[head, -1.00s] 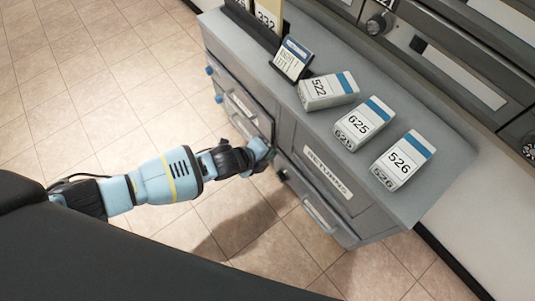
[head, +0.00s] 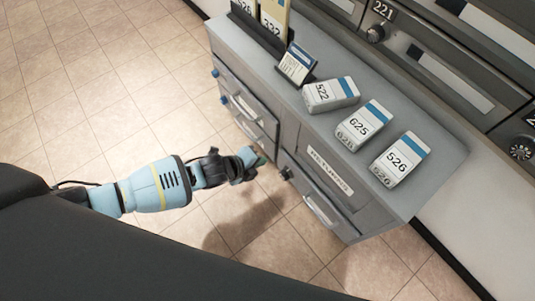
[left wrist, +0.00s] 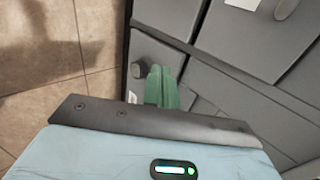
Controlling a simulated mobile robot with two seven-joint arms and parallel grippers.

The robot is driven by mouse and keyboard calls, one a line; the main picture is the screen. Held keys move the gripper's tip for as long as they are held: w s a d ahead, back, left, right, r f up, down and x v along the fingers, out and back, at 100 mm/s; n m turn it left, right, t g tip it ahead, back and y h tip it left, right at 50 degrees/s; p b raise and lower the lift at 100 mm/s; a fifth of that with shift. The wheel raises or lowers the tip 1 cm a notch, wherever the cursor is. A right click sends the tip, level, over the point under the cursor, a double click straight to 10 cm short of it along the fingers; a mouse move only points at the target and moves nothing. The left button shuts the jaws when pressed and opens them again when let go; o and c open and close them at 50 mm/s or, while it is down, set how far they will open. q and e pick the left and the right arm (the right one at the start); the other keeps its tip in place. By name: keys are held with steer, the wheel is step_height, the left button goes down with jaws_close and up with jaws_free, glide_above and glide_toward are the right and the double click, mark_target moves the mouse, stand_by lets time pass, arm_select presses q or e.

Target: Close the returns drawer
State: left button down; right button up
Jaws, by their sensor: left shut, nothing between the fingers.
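The grey cabinet front carries a white label reading RETURNS (head: 330,172) on its right half. A drawer front with a pale bar handle (head: 320,210) lies below that label. From this steep angle I cannot tell whether the drawer is fully flush. My left gripper (head: 259,159) is just in front of the cabinet, left of the label, near the gap between the left and right fronts. In the left wrist view its green fingers (left wrist: 161,87) are together and empty, beside a dark round knob (left wrist: 140,70). My right gripper is not in view.
Several numbered packages, including one marked 625 (head: 363,124), stand on the cabinet top (head: 432,190). Left-hand drawers have a pale handle (head: 246,107). Mailboxes (head: 425,65) line the wall. The tiled floor (head: 100,110) at left is clear.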

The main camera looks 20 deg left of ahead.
arm_select(q)
steer(key=p+v, duration=0.3)
steer(key=v, duration=0.5)
steer(key=shift+f, duration=0.1)
